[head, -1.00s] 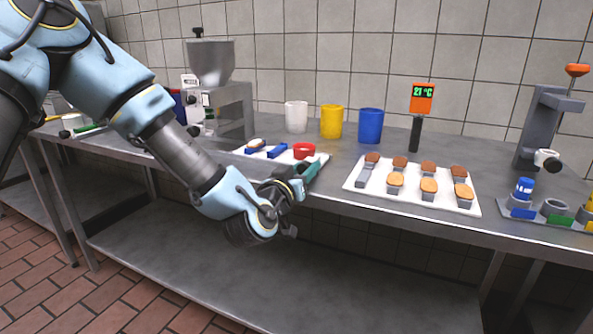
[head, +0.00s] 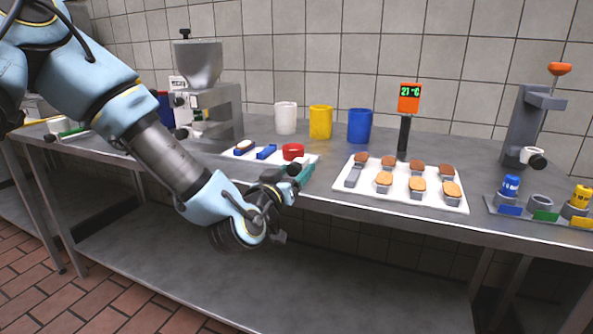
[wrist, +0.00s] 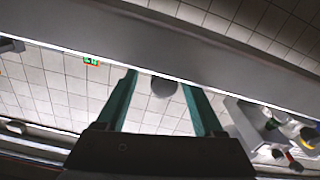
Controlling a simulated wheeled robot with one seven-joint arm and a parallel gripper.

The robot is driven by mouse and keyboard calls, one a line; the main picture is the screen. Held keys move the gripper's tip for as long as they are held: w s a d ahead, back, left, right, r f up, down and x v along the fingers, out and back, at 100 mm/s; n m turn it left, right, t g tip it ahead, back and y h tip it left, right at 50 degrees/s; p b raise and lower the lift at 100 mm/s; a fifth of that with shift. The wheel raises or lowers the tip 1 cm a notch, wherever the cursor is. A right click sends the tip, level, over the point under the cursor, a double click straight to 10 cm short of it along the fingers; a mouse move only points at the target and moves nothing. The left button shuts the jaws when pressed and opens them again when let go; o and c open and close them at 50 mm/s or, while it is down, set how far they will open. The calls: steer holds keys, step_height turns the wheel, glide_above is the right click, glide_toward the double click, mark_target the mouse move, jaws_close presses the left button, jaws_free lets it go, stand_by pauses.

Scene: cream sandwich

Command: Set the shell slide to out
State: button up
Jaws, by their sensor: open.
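My gripper (head: 299,174) has teal fingers and is at the front edge of the counter, beside the white tray with the red ring. In the wrist view its two fingers (wrist: 160,80) are apart, with nothing seen held between them. I cannot tell for sure which part is the shell slide.
White (head: 286,118), yellow (head: 320,121) and blue (head: 360,126) cups stand behind. A grey hopper machine (head: 207,110) is left; a grey stand (head: 523,130) and coloured holders (head: 542,202) are right.

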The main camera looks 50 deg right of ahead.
steer(key=b+v, duration=0.1)
steer(key=v, duration=0.8)
steer(key=shift+a, duration=0.3)
steer(key=w+a+f+n+y, duration=0.1)
steer(key=w+a+f+y, duration=0.2)
steer(key=w+a, duration=0.25)
steer(key=w+a+f+n+t+y, duration=0.1)
steer(key=w+a+f+y, duration=0.2)
steer(key=w+a, duration=0.3)
steer(key=w+a+f+n+y, duration=0.1)
steer(key=w+a+f+y, duration=0.2)
steer(key=w+a, duration=0.35)
steer(key=w+a+f+n+y, duration=0.15)
steer(key=w+a+y, duration=0.3)
steer(key=a, duration=0.45)
steer(key=s+a+r+n+g+y, duration=0.1)
steer(key=s+a+n+g+y, duration=0.15)
steer(key=a, duration=0.75)
steer(key=s+a+r+n+g+y, duration=0.15)
steer(key=a+n, duration=0.25)
steer(key=a, duration=0.6)
step_height(320, 180, up, 13)
steer(key=s+a+p, duration=0.1)
steer(key=p, duration=1.1)
steer(key=shift+n+p, duration=0.3)
steer(key=shift+p, duration=0.05)
